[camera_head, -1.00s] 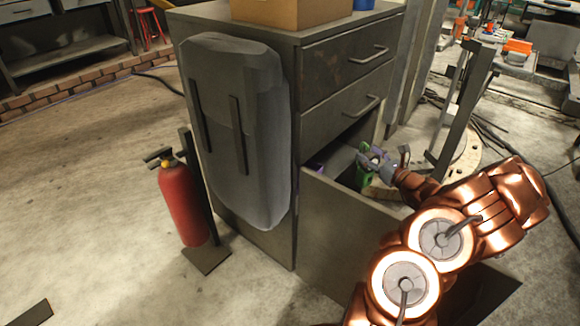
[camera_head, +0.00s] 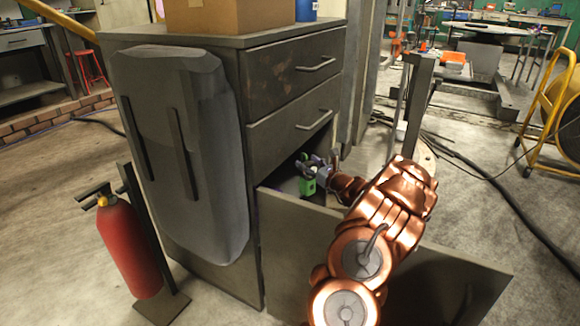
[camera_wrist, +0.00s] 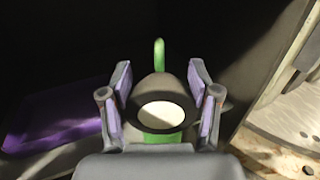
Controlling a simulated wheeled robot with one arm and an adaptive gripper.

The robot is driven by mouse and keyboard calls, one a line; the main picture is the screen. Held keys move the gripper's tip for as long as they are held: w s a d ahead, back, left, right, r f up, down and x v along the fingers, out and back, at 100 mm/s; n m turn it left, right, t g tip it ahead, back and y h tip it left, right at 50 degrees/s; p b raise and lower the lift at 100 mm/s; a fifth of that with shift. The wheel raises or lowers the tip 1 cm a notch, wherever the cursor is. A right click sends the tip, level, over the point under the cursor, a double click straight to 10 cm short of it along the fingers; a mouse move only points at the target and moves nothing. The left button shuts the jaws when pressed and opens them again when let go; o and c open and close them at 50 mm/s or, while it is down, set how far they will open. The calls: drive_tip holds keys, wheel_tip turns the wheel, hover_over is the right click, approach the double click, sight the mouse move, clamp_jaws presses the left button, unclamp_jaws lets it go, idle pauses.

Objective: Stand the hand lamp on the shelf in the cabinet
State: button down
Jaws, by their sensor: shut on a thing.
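My gripper (camera_head: 316,172) is shut on the hand lamp (camera_head: 307,187), inside or just above the open bottom drawer (camera_head: 330,245) of the grey drawer unit. The lamp shows green in the head view. In the wrist view, its dark round head with a pale lens (camera_wrist: 162,115) sits between the purple-padded fingers of my gripper (camera_wrist: 159,85), and a green hook (camera_wrist: 159,55) rises behind it. The drawer front hides part of the drawer's inside. I cannot make out a cabinet shelf in these views.
A purple thing (camera_wrist: 60,118) lies left of the lamp in the wrist view. A cardboard box (camera_head: 230,15) and a blue can (camera_head: 306,9) stand on the unit. A red fire extinguisher (camera_head: 130,250) stands left. Floor at right is partly open, with a black cable (camera_head: 500,190).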

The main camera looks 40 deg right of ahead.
drive_tip(key=w+f+b, duration=0.1)
drive_tip(key=w+b, duration=0.2)
drive_tip(key=w, duration=0.4)
drive_tip(key=shift+w+d+f, duration=0.15)
drive_tip(key=shift+w+d, duration=0.1)
drive_tip(key=shift+d, duration=0.1)
drive_tip(key=shift+f, duration=0.1)
drive_tip(key=shift+c, duration=1.2)
unclamp_jaws()
